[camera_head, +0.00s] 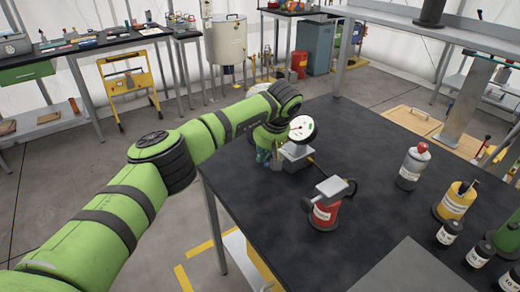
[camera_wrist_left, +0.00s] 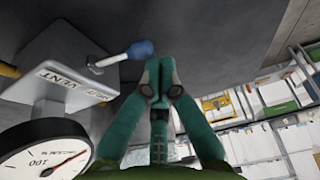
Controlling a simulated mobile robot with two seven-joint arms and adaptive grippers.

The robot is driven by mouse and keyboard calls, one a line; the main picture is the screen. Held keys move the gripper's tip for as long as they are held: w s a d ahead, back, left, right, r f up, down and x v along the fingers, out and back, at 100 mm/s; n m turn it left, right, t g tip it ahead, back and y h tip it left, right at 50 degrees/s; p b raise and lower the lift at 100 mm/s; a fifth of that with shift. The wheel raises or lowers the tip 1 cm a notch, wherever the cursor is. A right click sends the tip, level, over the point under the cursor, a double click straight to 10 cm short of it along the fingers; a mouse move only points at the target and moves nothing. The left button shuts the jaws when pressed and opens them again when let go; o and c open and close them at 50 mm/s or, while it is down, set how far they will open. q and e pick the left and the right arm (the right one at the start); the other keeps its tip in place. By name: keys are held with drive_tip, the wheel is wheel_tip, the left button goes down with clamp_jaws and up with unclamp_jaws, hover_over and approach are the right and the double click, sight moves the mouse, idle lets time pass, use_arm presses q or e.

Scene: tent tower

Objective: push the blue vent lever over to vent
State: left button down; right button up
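The blue vent lever (camera_wrist_left: 138,49) shows in the wrist view, a thin metal rod with a blue knob sticking out to the right from a grey block (camera_wrist_left: 70,45). A plate marked VENT (camera_wrist_left: 75,83) is on the near side of the block. My left gripper (camera_wrist_left: 160,70) has its teal fingers drawn together and empty, the tips just right of the knob; I cannot tell if they touch it. In the head view the gripper (camera_head: 265,157) is partly hidden by its wrist, left of the gauge block (camera_head: 297,157). The lever cannot be made out there. My right gripper is out of view.
A round white gauge (camera_head: 302,128) tops the block, near the black table's (camera_head: 300,215) left edge. A grey canister (camera_head: 412,168), a yellow one (camera_head: 456,200) and several dark bottles stand right.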

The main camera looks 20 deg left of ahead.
use_arm(q)
drive_tip(key=shift+s+d+n+g+y, duration=0.2)
drive_tip(key=shift+s+d+n, duration=0.1)
drive_tip(key=shift+n, duration=0.4)
drive_tip(key=shift+s+d+n+g+y, duration=0.15)
drive_tip(key=shift+s+n+g, duration=0.1)
drive_tip(key=shift+n, duration=0.45)
drive_tip(key=shift+s+d+n+g, duration=0.25)
drive_tip(key=shift+s+d+n, duration=0.15)
drive_tip(key=shift+n, duration=0.6)
drive_tip(key=shift+d, duration=0.15)
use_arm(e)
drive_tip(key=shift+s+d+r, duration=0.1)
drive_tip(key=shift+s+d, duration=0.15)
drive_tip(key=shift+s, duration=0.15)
use_arm(q)
drive_tip(key=shift+s+d, duration=0.15)
drive_tip(key=shift+w+d+f+b, duration=0.15)
drive_tip(key=shift+w+b, duration=0.3)
drive_tip(key=shift+w, duration=0.05)
drive_tip(key=shift+w+b, duration=0.25)
drive_tip(key=shift+b, duration=0.15)
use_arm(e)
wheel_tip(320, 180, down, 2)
use_arm(q)
drive_tip(key=shift+r, duration=0.25)
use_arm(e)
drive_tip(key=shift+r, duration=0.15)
